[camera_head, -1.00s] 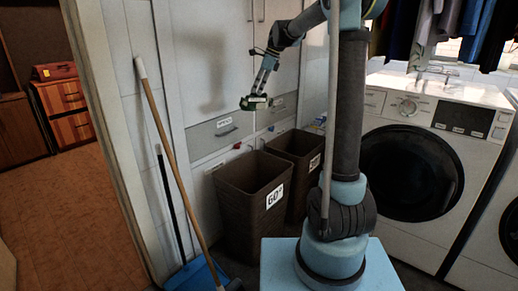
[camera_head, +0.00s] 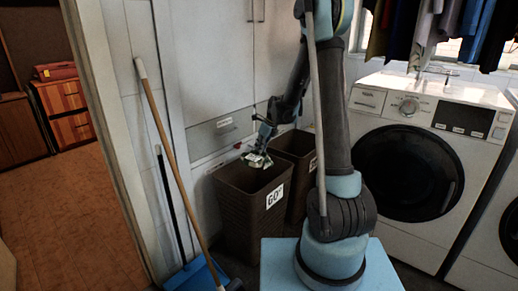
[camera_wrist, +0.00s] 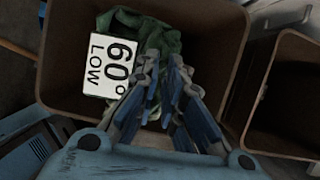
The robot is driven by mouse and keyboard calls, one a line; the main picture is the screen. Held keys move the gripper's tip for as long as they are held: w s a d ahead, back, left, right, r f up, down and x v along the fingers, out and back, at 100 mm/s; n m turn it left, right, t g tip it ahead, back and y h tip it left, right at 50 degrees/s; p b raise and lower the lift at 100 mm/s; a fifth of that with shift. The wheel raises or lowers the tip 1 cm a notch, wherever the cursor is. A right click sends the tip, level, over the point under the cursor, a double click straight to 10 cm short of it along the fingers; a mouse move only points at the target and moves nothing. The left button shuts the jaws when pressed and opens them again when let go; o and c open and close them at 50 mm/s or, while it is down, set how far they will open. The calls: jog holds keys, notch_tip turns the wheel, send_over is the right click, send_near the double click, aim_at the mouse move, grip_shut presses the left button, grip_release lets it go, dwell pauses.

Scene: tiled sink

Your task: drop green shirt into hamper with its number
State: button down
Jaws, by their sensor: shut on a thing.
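The green shirt (camera_head: 257,160) is a small folded bundle with a white tag in the head view. In the wrist view the shirt (camera_wrist: 172,38) hangs at my fingertips, and its white tag (camera_wrist: 108,62) reads "60° LOW". My gripper (camera_head: 265,146) points down over the opening of the front brown hamper (camera_head: 240,210), whose white label reads 60°. In the wrist view my gripper's (camera_wrist: 165,65) fingers are close together on the shirt. This hamper's wall (camera_wrist: 62,60) surrounds the shirt there. How far the shirt is below the rim is hard to tell.
A second brown hamper (camera_head: 297,144) stands behind to the right, its label mostly hidden by my arm. It also shows at the right of the wrist view (camera_wrist: 285,95). A washing machine (camera_head: 420,150) stands right; a broom (camera_head: 170,150) leans left.

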aim_at(262, 154)
jog(key=shift+f, duration=3.05)
jog(key=c, duration=1.6)
grip_release()
jog(key=shift+c, duration=0.2)
jog(key=shift+r, duration=0.15)
jog(key=shift+v, duration=5.8)
jog(key=shift+d, duration=0.1)
